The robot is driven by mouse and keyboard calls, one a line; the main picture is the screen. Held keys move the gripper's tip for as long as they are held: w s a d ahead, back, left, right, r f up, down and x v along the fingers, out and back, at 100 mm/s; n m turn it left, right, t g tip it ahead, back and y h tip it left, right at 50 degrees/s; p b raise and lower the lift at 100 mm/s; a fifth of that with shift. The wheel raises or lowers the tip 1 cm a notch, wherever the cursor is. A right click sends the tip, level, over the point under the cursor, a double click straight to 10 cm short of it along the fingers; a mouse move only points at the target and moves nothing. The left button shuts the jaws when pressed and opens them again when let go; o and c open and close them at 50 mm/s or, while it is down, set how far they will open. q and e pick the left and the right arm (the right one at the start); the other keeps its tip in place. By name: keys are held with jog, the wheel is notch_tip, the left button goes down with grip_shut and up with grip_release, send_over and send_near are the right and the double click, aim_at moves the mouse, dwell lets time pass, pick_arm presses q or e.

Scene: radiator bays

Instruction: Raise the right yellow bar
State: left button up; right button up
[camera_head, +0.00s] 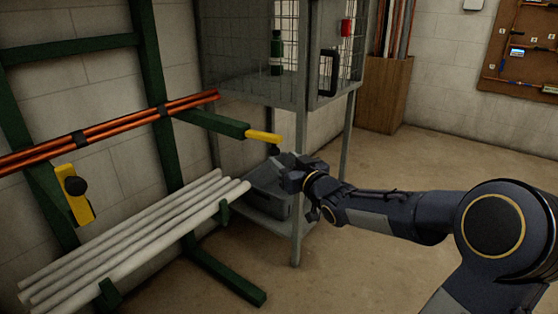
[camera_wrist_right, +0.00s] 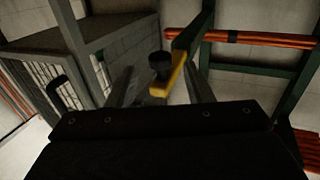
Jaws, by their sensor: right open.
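The right yellow bar (camera_head: 263,136) sticks out from the end of a green rack arm (camera_head: 212,122), lying roughly level. In the right wrist view the yellow bar (camera_wrist_right: 172,80) shows with a round black knob (camera_wrist_right: 160,61) on it. My right gripper (camera_head: 283,165) is just below and to the right of the bar's free end, apart from it as far as I can see. In the right wrist view its fingers (camera_wrist_right: 160,86) are spread, with the bar and knob appearing between them and nothing held. Another yellow bar (camera_head: 72,194) with a black knob stands at the left. My left gripper is out of view.
Copper pipes (camera_head: 110,128) lie on the upper rack arms and white pipes (camera_head: 135,240) on the lower ones. A grey wire-mesh cabinet (camera_head: 293,95) stands behind my right gripper, a grey bin (camera_head: 262,203) on its lower shelf. The floor at the right is clear.

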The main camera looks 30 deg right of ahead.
aim_at(274, 153)
jog(key=w+b, duration=0.1)
jog(key=w, duration=0.3)
jog(key=shift+w+f+b, duration=0.15)
jog(key=shift+b, duration=0.15)
jog(key=shift+w, duration=0.7)
grip_shut()
